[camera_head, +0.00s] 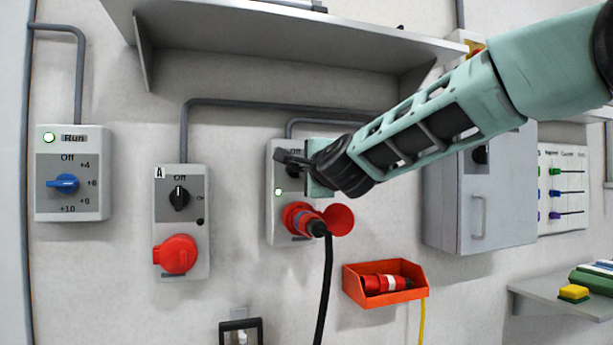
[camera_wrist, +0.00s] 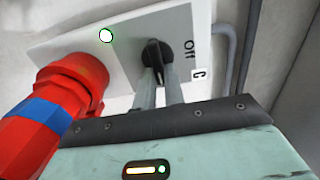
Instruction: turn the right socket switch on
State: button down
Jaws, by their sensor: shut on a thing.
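The right socket box (camera_head: 277,222) is a light grey wall unit with a red plug (camera_head: 304,221) in its socket, a black cable hanging down and a red flap standing open. Its small lamp (camera_head: 278,192) looks pale green-white. My gripper (camera_head: 290,165) is at the upper part of this box and hides its switch in the head view. In the wrist view the black rotary switch (camera_wrist: 155,56) stands beside the words "Off" and a "C" label. The fingers of my gripper (camera_wrist: 159,84) are shut on the switch knob. The red plug with a blue band shows at left (camera_wrist: 45,110).
A second socket box, marked A (camera_head: 196,230), with a closed red cover is to the left, and a dial box (camera_head: 70,207) is further left. A shelf (camera_head: 270,30) hangs above. An orange bin (camera_head: 385,298) and a grey cabinet (camera_head: 510,200) are to the right.

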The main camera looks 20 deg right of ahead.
dwell(0.4)
jog(key=c, duration=1.5)
grip_release()
jog(key=shift+s, duration=0.1)
jog(key=s+p, duration=0.6)
jog(key=s, duration=1.1)
jog(key=shift+s, duration=0.15)
